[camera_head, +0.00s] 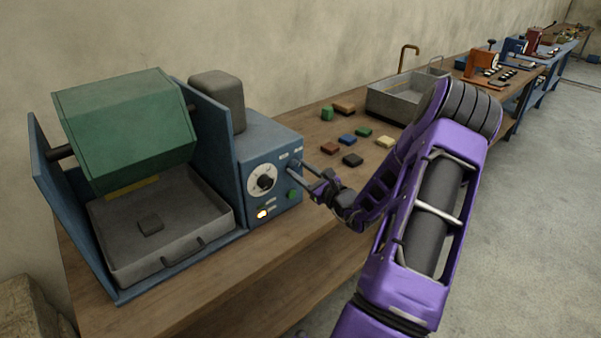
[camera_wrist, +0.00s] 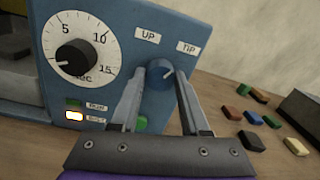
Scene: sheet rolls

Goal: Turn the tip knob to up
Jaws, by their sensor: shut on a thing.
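The tip knob (camera_wrist: 160,74) is a round blue knob on the blue front panel of the machine (camera_head: 262,148). Labels "UP" (camera_wrist: 148,35) and "TIP" (camera_wrist: 187,48) stand above it. A short pale mark on the knob's face points to the right, more toward "TIP" than "UP". My gripper (camera_wrist: 160,88) has its two fingers on either side of the knob, shut on it. In the head view my gripper (camera_head: 302,172) reaches the panel's right part, and the knob there is mostly hidden.
Left of the knob is a white timer dial (camera_wrist: 76,54), with a lit button (camera_wrist: 74,115) below it. A green drum (camera_head: 128,128) hangs above a grey tray (camera_head: 160,240).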

